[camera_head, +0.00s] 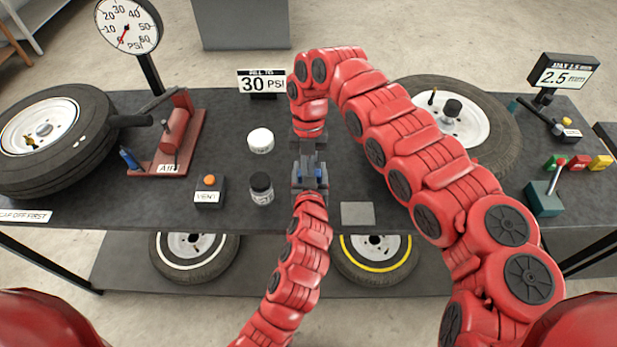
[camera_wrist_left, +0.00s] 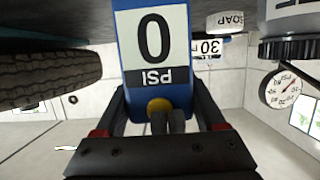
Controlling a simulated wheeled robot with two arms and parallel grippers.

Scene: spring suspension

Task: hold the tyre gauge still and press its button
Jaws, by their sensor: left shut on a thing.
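The tyre gauge is a blue block with a white face reading 0 PSI (camera_wrist_left: 152,42) and a round yellow button (camera_wrist_left: 159,105). In the head view only small blue parts of the gauge (camera_head: 319,173) show, above the middle of the table. My left gripper (camera_head: 310,178) is shut on the gauge, one finger on each side in the left wrist view (camera_wrist_left: 162,112). My right gripper (camera_head: 308,157) points down from above with its fingers together. Two dark fingertips (camera_wrist_left: 167,121) show right at the button; whether they touch it is unclear.
A white-capped jar (camera_head: 260,141), a dark jar (camera_head: 261,188), the VENT box (camera_head: 209,191) and a grey plate (camera_head: 357,214) lie around the grippers. The 30 PSI sign (camera_head: 262,82) stands behind. Tyres lie at left (camera_head: 85,150) and right (camera_head: 500,145).

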